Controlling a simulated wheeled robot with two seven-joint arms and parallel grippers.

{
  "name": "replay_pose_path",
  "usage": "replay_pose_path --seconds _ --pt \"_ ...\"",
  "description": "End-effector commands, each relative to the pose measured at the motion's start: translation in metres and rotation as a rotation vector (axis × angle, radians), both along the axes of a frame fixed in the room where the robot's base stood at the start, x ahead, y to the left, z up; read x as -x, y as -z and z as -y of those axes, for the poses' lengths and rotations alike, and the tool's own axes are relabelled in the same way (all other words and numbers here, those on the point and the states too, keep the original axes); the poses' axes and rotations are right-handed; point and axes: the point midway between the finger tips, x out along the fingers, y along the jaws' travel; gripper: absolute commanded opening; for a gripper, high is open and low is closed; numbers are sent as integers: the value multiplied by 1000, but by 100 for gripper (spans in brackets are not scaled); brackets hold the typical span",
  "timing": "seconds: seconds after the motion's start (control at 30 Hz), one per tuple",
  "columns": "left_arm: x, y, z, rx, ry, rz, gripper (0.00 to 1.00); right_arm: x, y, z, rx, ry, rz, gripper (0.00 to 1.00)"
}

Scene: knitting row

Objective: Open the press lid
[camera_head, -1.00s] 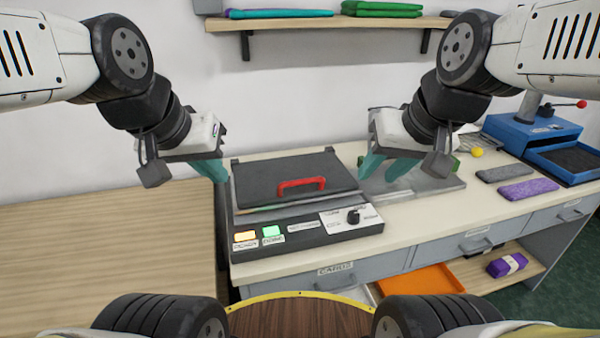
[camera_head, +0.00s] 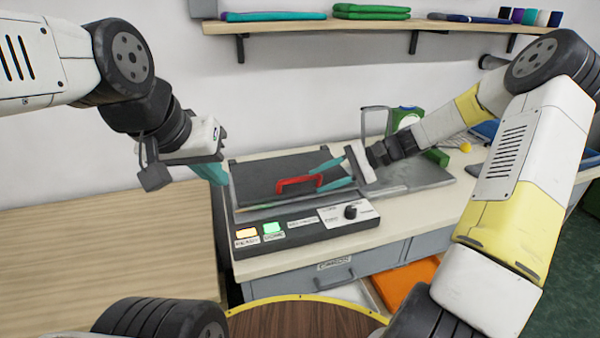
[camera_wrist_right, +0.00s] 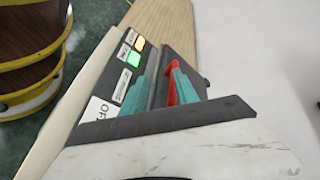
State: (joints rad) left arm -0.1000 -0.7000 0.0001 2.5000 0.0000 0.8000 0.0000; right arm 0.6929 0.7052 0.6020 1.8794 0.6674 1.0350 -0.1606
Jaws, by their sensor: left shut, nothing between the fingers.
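The press (camera_head: 275,225) stands on the workbench with its dark lid (camera_head: 265,170) down. A red handle (camera_head: 298,183) is at the lid's front; the right wrist view shows it too (camera_wrist_right: 173,85). My right gripper (camera_head: 318,179) is open, its teal fingers pointing left at the handle's right end. In the right wrist view the fingers (camera_wrist_right: 160,80) are apart, with the handle close to the right-hand finger. Whether they touch it I cannot tell. My left gripper (camera_head: 218,177) is shut and empty, at the lid's left edge.
The press front has lit orange and green buttons (camera_head: 272,228) and a black knob (camera_head: 350,212). A grey plate (camera_head: 405,180) and a green device (camera_head: 405,117) are right of the press. A shelf (camera_head: 370,25) hangs above. A wooden table (camera_head: 110,240) at left is clear.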

Motion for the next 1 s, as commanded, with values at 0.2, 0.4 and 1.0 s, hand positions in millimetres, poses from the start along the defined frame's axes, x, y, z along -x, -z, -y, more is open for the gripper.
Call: replay_pose_path --seconds 0.2,0.4,1.0 --pt "0 0 0 0 0 0 0 -29 8 10 -193 93 -50 36" --pt "0 0 0 0 0 0 0 -33 10 0 -223 104 -54 36" --pt "0 0 0 0 0 0 0 -35 25 -65 -217 105 -53 36"
